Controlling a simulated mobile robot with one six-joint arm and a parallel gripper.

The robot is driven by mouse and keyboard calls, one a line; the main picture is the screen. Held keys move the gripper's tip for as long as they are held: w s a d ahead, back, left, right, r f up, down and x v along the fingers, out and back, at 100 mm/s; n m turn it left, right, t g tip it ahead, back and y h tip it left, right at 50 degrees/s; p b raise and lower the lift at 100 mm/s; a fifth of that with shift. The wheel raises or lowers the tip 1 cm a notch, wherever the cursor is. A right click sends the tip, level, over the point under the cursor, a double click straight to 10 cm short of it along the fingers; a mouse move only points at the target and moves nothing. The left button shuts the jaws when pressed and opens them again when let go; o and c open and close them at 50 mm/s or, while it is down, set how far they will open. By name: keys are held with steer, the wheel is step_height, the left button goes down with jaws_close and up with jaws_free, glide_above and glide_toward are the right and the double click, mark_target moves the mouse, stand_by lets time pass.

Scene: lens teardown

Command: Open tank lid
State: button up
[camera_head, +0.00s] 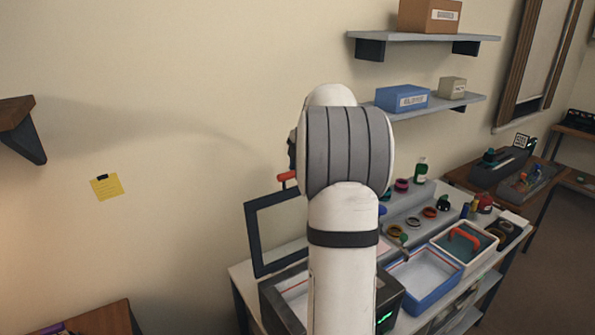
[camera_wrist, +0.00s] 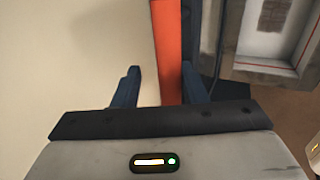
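The tank (camera_head: 270,305) stands at the left end of the workbench, dark-walled and partly hidden behind my arm. Its dark-framed lid (camera_head: 251,240) stands upright at the tank's back, raised clear of the opening. The lid's red-orange handle (camera_head: 287,177) sits at its top edge and also shows in the wrist view (camera_wrist: 167,45). My gripper (camera_wrist: 160,70) is open, with the handle between its two blue fingers. The handle lies close to the right finger, with a clear gap to the left one. In the head view my arm hides most of the gripper.
A blue tray (camera_head: 412,312) and a white tray with an orange-handled item (camera_head: 463,240) stand right of the tank. Several small jars and rings sit on a stepped rack behind them. Wall shelves (camera_head: 425,37) hang above. The wall is close behind the lid.

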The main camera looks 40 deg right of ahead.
steer(key=v, duration=0.7)
stand_by(0.4)
